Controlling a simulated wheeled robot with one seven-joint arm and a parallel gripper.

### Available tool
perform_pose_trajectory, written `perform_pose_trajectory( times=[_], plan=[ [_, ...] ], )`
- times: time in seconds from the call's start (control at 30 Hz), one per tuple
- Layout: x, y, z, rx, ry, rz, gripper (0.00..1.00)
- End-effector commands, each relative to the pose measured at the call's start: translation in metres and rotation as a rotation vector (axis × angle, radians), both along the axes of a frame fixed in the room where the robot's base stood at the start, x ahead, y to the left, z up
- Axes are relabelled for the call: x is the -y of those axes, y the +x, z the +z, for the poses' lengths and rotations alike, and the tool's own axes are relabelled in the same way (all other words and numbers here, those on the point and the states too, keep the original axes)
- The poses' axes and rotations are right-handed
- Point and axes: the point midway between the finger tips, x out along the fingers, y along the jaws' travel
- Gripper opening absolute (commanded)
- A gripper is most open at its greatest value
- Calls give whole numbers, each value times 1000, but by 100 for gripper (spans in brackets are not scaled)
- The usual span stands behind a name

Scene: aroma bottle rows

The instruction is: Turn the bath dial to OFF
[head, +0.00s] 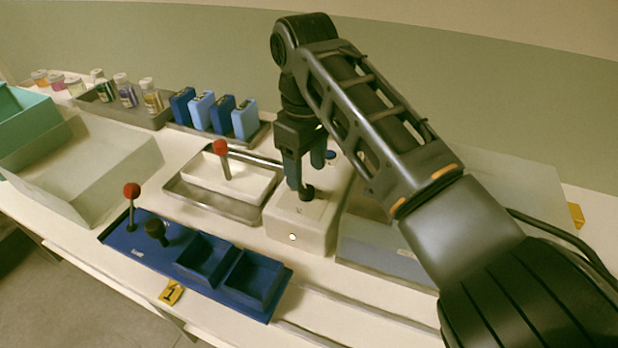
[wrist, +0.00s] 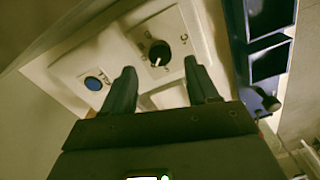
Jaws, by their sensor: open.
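The bath dial is a round black knob (head: 307,193) on top of a white box (head: 305,236). In the wrist view the dial (wrist: 159,53) shows a white pointer mark on its lower side, facing my gripper. Small letters stand around it, too small to read surely. My gripper (head: 302,176) points down over the box, its jaws open and empty. In the wrist view the fingertips (wrist: 162,80) lie to either side of the dial's line, with the dial just beyond them. I cannot tell whether a finger touches it.
A blue button (wrist: 93,83) sits on the same box. A blue panel (head: 150,265) with a lever and two bins is in front. Blue packs (head: 213,114) and bottles stand behind.

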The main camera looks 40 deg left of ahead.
Motion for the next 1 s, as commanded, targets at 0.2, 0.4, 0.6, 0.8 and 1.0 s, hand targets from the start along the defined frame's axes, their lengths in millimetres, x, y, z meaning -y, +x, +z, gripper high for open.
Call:
perform_pose_trajectory(
  times=[0.2, 0.4, 0.6, 0.8, 1.0],
  plan=[
    [1, 0, -32, -1, -2, 0, 59],
    [0, 0, -45, 0, -1, 0, 59],
    [0, 0, -46, 0, 0, 0, 59],
    [0, 0, -46, 0, 0, 0, 46],
    [0, 0, -46, 0, 0, 0, 26]
  ],
)
